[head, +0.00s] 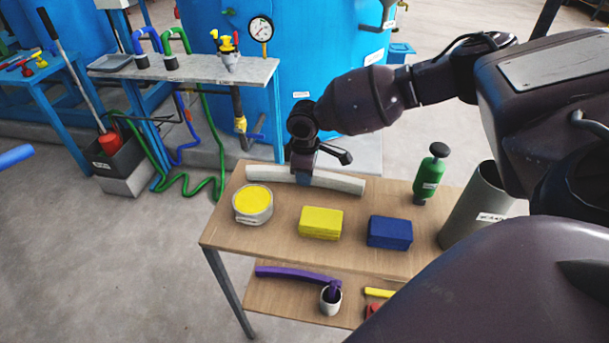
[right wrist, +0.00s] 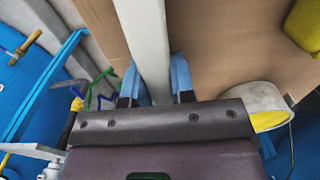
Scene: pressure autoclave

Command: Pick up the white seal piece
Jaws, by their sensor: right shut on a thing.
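The white seal piece (head: 338,183) is a long, slightly curved pale strip at the back edge of the wooden table top (head: 276,231). My right gripper (head: 304,179) reaches down onto it left of its middle. In the right wrist view the seal piece (right wrist: 143,35) runs between the two blue fingers of the right gripper (right wrist: 157,84), which are shut on it. The strip looks level and at or very near the table; I cannot tell whether it touches. My left gripper is not in view.
The lower shelf holds a purple strip (head: 294,273) and a white cup (head: 330,299). A blue tank (head: 310,70) stands behind.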

